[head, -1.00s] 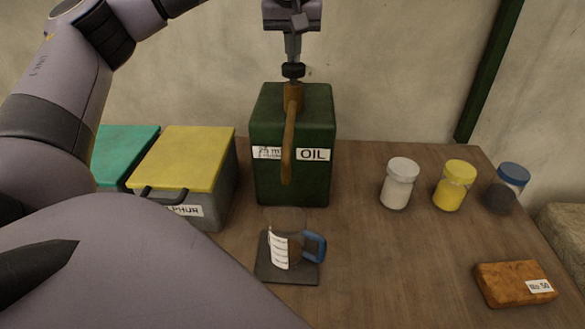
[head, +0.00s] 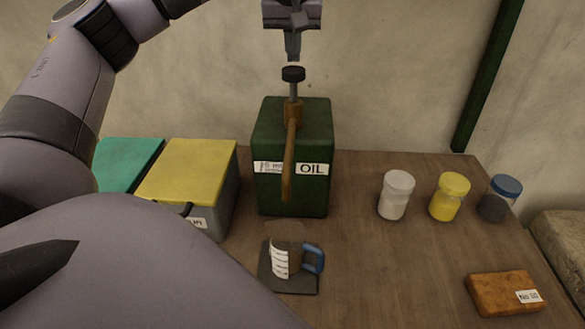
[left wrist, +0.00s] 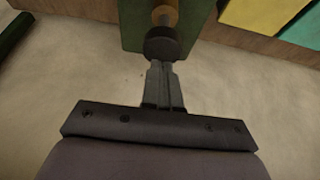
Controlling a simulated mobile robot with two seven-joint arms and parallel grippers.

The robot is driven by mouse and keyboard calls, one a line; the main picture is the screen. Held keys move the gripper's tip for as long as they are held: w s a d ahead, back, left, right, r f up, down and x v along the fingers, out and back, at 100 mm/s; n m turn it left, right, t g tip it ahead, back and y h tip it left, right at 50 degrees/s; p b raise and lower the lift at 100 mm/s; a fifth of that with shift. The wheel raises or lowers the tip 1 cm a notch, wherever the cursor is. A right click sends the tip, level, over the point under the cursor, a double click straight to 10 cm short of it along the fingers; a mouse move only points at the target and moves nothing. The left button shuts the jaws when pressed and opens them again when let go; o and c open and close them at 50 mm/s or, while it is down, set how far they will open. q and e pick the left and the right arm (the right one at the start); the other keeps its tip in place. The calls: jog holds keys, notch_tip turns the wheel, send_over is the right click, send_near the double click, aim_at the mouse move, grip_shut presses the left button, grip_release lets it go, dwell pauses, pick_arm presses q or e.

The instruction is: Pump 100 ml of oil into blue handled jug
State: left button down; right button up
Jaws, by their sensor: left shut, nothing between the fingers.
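The green oil tin (head: 265,185) stands on the bench with an OIL label. Its pump has a black knob (head: 293,74) on a raised shaft and a brown spout pointing down the front. The glass jug (head: 281,262) with a blue handle (head: 314,259) and white scale sits on a dark square pad (head: 290,286) below the spout. Brown shows in the jug, but I cannot read its level. My left gripper (head: 293,58) is shut and empty, just above the knob with a small gap. It also shows above the knob in the left wrist view (left wrist: 164,66). My right gripper is not in view.
A grey box with a yellow lid (head: 190,170) and a teal-lidded one (head: 125,163) stand left of the tin. White (head: 396,194), yellow (head: 449,197) and blue-lidded (head: 498,199) jars stand right. A brown block (head: 503,293) lies front right. Bench between is clear.

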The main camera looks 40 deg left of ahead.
aim_at(293, 70)
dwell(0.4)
pick_arm(q)
jog(key=shift+f+b, duration=1.15)
jog(key=shift+f, duration=1.3)
jog(key=shift+r, duration=0.1)
jog(key=shift+r+p, duration=1.2)
jog(key=shift+r, duration=1.15)
